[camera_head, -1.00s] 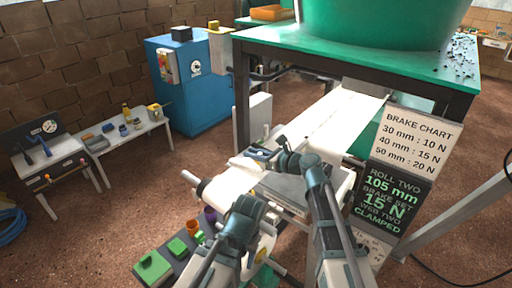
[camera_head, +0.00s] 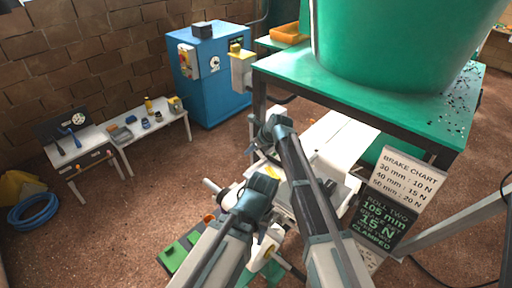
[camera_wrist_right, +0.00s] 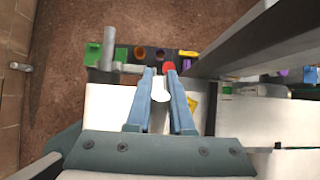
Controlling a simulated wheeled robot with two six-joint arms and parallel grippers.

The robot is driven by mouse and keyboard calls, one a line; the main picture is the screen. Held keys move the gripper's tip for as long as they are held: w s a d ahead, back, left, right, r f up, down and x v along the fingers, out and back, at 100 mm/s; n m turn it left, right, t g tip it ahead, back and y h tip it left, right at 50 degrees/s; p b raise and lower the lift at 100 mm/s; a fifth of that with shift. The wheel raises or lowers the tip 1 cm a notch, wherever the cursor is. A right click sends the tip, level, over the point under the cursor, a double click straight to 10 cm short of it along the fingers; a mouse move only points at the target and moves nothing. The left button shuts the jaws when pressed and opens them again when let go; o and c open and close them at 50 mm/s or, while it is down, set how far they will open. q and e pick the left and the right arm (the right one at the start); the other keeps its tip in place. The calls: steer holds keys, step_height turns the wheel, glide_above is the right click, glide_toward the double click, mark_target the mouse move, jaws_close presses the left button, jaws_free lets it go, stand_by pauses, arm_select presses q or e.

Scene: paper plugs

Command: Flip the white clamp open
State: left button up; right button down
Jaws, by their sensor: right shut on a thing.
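In the right wrist view, a small white piece with a rounded end, which looks like the white clamp's lever (camera_wrist_right: 159,90), sits between the blue-grey fingers of my right gripper (camera_wrist_right: 160,76). They are shut on it. A red knob (camera_wrist_right: 169,66) shows just beyond the fingertips. In the head view my right gripper (camera_head: 260,128) is above the back left of the white web machine (camera_head: 340,140), and the clamp is hidden by the arm. My left gripper (camera_head: 262,188) hangs over the machine's front; its fingertips are not clear.
A brake chart sign (camera_head: 410,172) and a dark sign reading "CLAMPED" (camera_head: 383,213) stand at the right. A green-topped table (camera_head: 300,68) with a large green tub (camera_head: 400,50) stands behind. Green blocks (camera_head: 172,253) lie on a tray at the front left.

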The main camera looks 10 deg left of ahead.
steer(key=shift+w+a+r+g+h+p, duration=0.1)
steer(key=shift+w+a+g+h+p, duration=0.3)
steer(key=shift+a+h+p, duration=0.15)
steer(key=c, duration=0.8)
jaws_free()
steer(key=shift+a, duration=0.15)
steer(key=p+v, duration=1.2)
steer(key=v, duration=0.2)
